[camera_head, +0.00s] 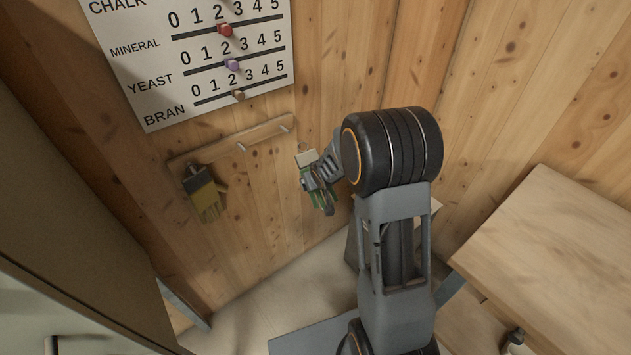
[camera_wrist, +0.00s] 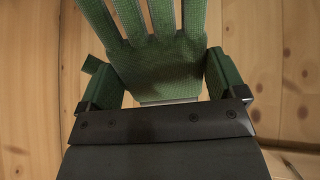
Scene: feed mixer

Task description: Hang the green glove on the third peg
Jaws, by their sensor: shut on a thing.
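My gripper (camera_head: 318,178) is shut on the green glove (camera_head: 329,199) and holds it in the air, right of and below the peg rail (camera_head: 262,134). My arm partly hides the glove in the head view. In the wrist view the green glove (camera_wrist: 155,58) fills the top middle, with its fingers pointing up and away. The gripper's dark body (camera_wrist: 165,125) crosses below it. The third peg from the left (camera_head: 284,127) is at the rail's right end and is bare. The glove is apart from it.
A yellow and grey glove (camera_head: 207,196) hangs at the rail's left end. The middle peg (camera_head: 241,147) is bare. A white slider board (camera_head: 150,65) is on the wall above the rail. A wooden table (camera_head: 560,250) stands at the right, and a cabinet (camera_head: 60,200) at the left.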

